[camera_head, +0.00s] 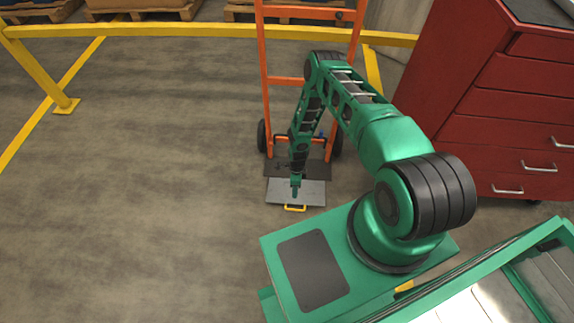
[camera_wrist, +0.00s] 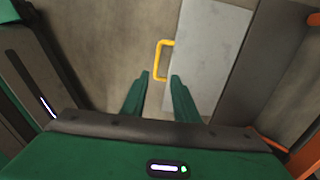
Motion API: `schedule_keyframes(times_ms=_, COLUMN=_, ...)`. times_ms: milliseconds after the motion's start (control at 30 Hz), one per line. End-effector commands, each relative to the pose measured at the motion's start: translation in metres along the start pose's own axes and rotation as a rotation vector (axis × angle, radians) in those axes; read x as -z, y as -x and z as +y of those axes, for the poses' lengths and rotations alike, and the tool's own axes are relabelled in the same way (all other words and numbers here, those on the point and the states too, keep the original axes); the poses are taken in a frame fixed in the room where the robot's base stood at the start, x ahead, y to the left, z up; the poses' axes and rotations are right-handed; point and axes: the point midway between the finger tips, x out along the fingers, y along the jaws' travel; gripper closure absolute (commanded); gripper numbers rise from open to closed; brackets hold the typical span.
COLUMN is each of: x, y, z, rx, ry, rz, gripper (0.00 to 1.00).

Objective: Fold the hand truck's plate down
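The hand truck (camera_head: 265,70) is an orange upright frame with black wheels. Its grey plate (camera_head: 314,193) extends forward from the dark base strip (camera_head: 275,167) and looks roughly flat, close to the floor. I cannot tell whether it touches the floor. A yellow handle (camera_head: 295,208) is on the plate's front edge. In the wrist view the plate (camera_wrist: 205,55) and handle (camera_wrist: 160,60) are just beyond my gripper (camera_wrist: 160,76). Its two green fingers are apart with nothing clearly held between them. In the head view my gripper (camera_head: 296,191) is over the plate, near the handle.
A red drawer cabinet (camera_head: 500,110) stands to the right of the hand truck. A yellow rail (camera_head: 200,30) runs behind, with pallets (camera_head: 145,8) beyond it. The concrete floor (camera_head: 150,200) to the left is clear.

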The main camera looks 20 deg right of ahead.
Motion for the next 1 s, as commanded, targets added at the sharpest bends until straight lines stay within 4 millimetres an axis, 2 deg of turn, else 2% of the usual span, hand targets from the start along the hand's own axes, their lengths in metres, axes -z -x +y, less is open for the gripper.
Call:
schedule_keyframes(times_ms=233, x=0.0, y=0.002, z=-0.001, rx=0.001, ry=0.002, rz=0.0, gripper=0.72)
schedule_keyframes(times_ms=367, x=0.001, y=0.021, z=-0.013, rx=0.009, ry=0.034, rz=0.006, gripper=0.72)
schedule_keyframes(times_ms=467, x=0.004, y=0.055, z=-0.029, rx=0.019, ry=0.092, rz=0.017, gripper=0.72)
schedule_keyframes(times_ms=700, x=0.018, y=0.163, z=-0.065, rx=0.042, ry=0.268, rz=0.059, gripper=0.72)
schedule_keyframes(times_ms=1000, x=0.046, y=0.296, z=-0.082, rx=0.057, ry=0.467, rz=0.115, gripper=0.72)
